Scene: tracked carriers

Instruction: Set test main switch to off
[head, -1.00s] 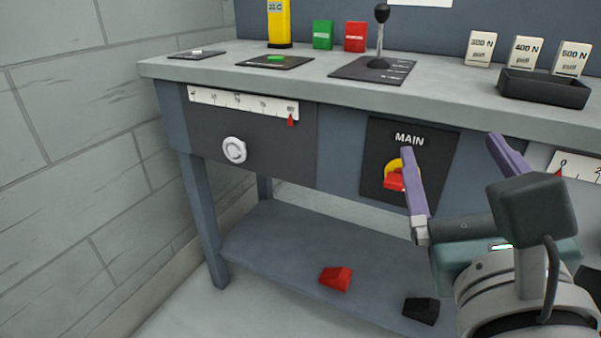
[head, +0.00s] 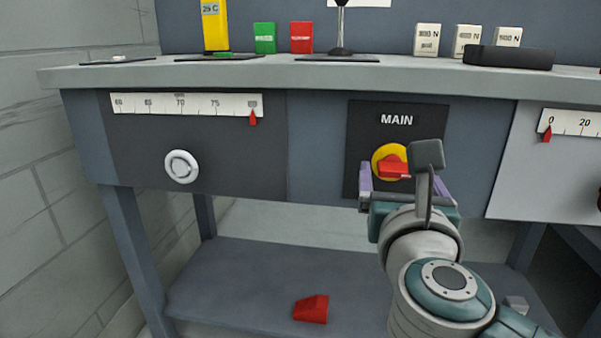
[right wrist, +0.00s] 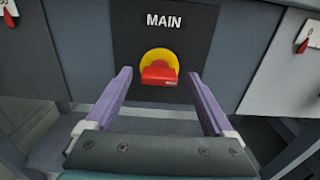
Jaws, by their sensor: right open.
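The main switch is a red handle (head: 391,169) on a yellow disc (head: 378,157), on a black plate (head: 362,120) labelled MAIN. The handle lies roughly crosswise, and part of it is hidden behind my arm in the head view. In the right wrist view the red handle (right wrist: 159,72) and yellow disc (right wrist: 160,55) show in the middle. My right gripper (right wrist: 160,76) is open and empty, its purple fingers on either side of the handle and apart from it. It also shows in the head view (head: 404,182), low in front of the switch. My left gripper is out of view.
A white round knob (head: 181,167) and a scale (head: 187,105) are on the left panel. Another scale (head: 575,122) is at right. The bench top (head: 300,76) overhangs above. A red block (head: 311,309) lies on the lower shelf (head: 240,275).

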